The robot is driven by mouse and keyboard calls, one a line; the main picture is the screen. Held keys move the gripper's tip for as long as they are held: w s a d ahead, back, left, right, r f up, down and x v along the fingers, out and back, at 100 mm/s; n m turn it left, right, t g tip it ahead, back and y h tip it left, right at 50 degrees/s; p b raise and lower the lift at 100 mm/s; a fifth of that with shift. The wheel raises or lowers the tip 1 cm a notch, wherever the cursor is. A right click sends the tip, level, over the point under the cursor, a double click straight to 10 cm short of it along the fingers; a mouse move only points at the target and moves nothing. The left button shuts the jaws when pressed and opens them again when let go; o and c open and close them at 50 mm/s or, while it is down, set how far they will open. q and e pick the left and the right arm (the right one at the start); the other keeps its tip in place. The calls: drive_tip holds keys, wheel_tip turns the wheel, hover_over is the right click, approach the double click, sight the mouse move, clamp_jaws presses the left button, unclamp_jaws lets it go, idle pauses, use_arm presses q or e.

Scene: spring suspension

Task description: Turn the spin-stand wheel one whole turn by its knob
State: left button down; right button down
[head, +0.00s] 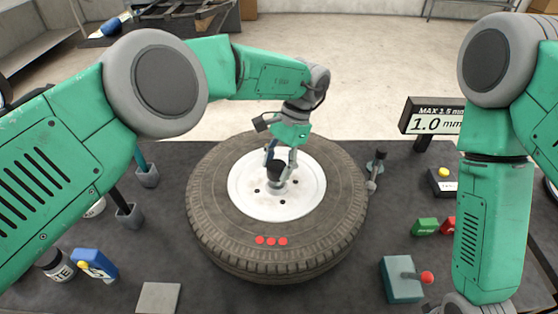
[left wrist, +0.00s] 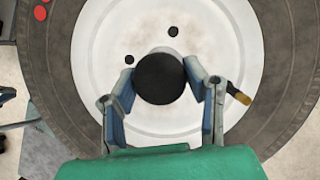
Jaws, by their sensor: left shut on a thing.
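The spin-stand wheel lies flat mid-table, with a black tyre (head: 215,215) and a white rim (head: 245,200) with dark holes. A black round knob (head: 275,169) stands near the rim's middle. My left gripper (head: 277,174) reaches down from behind and is shut on the knob. In the left wrist view the knob (left wrist: 159,78) sits between both fingers, and the red dots (left wrist: 40,12) show at the upper left. My right arm hangs at the right; its gripper is out of view.
A teal box with a red-knobbed lever (head: 402,281) stands front right. A gauge sign reading 1.0 mm (head: 432,118) stands back right. A metal stand (head: 375,170) is close to the tyre's right. A grey plate (head: 158,298) lies front left.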

use_arm(q)
drive_tip(key=shift+w+a+r, duration=0.1)
drive_tip(key=shift+w, duration=0.05)
drive_tip(key=c, duration=0.9)
unclamp_jaws()
wheel_tip(320, 180, up, 10)
drive_tip(key=shift+w+f, duration=0.1)
drive_tip(key=shift+f, duration=0.05)
